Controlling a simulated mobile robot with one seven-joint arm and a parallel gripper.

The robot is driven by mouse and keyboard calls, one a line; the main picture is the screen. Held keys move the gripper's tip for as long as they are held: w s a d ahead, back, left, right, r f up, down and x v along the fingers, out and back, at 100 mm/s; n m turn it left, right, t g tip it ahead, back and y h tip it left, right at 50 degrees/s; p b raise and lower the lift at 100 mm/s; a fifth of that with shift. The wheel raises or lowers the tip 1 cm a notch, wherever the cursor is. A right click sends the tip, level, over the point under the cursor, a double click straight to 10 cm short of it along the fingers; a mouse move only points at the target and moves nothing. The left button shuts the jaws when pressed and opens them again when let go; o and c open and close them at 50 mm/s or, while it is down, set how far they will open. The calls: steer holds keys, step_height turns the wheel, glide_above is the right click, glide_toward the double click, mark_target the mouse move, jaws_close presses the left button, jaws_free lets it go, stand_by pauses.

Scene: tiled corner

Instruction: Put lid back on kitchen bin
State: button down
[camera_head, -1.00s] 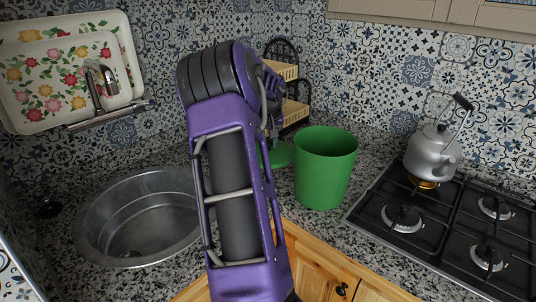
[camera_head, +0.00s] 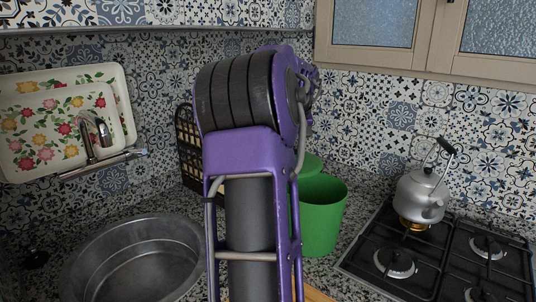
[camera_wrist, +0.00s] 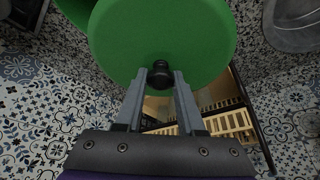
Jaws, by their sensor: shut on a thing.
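The green lid (camera_wrist: 163,40) is a round disc with a black knob (camera_wrist: 160,74) in the wrist view. My gripper (camera_wrist: 160,80) is shut on the knob. In the head view part of the lid (camera_head: 310,164) shows beside my arm, close to the upper left of the bin's rim; the gripper is hidden behind my arm there. The green kitchen bin (camera_head: 322,222) stands open on the counter, its left side hidden by my arm. A piece of it shows at the top left of the wrist view (camera_wrist: 76,9).
A round metal sink (camera_head: 130,262) is at the left. A gas hob (camera_head: 440,262) with a kettle (camera_head: 421,196) on it is at the right. A black rack (camera_head: 188,150) stands in the corner behind my arm. Flowered trays (camera_head: 60,115) lean on the left wall.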

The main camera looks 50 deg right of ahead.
step_height(320, 180, up, 3)
glide_above(317, 172)
steer(key=shift+f, duration=0.65)
steer(key=shift+f+b, duration=1.5)
steer(key=shift+f, duration=1.05)
steer(key=shift+f, duration=0.35)
jaws_free()
